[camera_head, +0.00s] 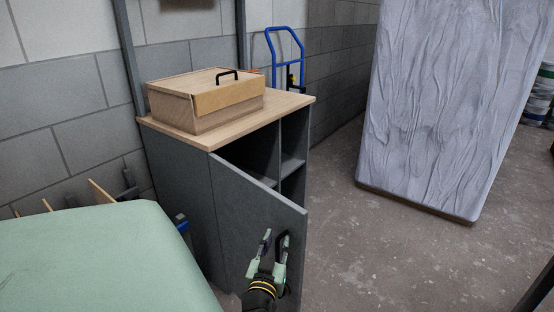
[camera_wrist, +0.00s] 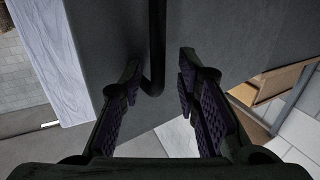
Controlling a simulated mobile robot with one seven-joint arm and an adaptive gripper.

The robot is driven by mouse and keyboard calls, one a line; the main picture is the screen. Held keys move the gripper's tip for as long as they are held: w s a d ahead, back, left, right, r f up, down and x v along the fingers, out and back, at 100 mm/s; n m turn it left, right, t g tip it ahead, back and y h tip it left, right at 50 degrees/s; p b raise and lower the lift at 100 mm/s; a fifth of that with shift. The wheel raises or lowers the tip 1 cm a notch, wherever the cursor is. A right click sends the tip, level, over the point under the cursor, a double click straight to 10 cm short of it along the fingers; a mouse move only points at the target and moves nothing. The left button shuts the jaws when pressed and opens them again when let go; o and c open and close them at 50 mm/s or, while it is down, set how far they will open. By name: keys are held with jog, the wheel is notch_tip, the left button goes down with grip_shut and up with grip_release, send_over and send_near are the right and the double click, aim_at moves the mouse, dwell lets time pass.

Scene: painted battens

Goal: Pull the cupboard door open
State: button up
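The grey cupboard (camera_head: 180,170) has a pale wooden top, and its grey door (camera_head: 240,210) stands partly open, swung out toward the right front. Shelves inside show through the gap. The black bar handle (camera_head: 284,240) is on the door's outer face near its free edge. My gripper (camera_head: 272,246) is at the handle, with its fingers spread. In the wrist view the handle (camera_wrist: 157,45) runs between the two open fingers of my gripper (camera_wrist: 160,75), with a gap on each side. I see no finger pressing on it.
A wooden box (camera_head: 205,100) with a black lid handle sits on the cupboard top. A pale green surface (camera_head: 90,260) fills the lower left. A blue hand truck (camera_head: 285,50) stands behind, and a wrapped mattress-like slab (camera_head: 440,110) leans at the right. Floor right of the door is clear.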

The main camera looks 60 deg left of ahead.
notch_tip(320, 180, up, 7)
jog(key=shift+w+r, duration=0.1)
jog(key=shift+r, duration=0.1)
jog(key=shift+g+h, duration=0.3)
jog(key=shift+h, duration=0.4)
jog(key=f, duration=0.4)
jog(key=w+f, duration=0.1)
jog(key=f, duration=0.1)
jog(key=shift+a, duration=0.3)
jog(key=shift+s+d+r, duration=0.1)
jog(key=shift+s+r, duration=0.1)
jog(key=shift+r, duration=0.1)
jog(key=shift+s+f, duration=0.15)
jog(key=shift+s, duration=0.35)
jog(key=s+p, duration=0.1)
jog(key=s, duration=1)
jog(key=shift+s+d+f, duration=0.2)
jog(key=shift+f, duration=0.1)
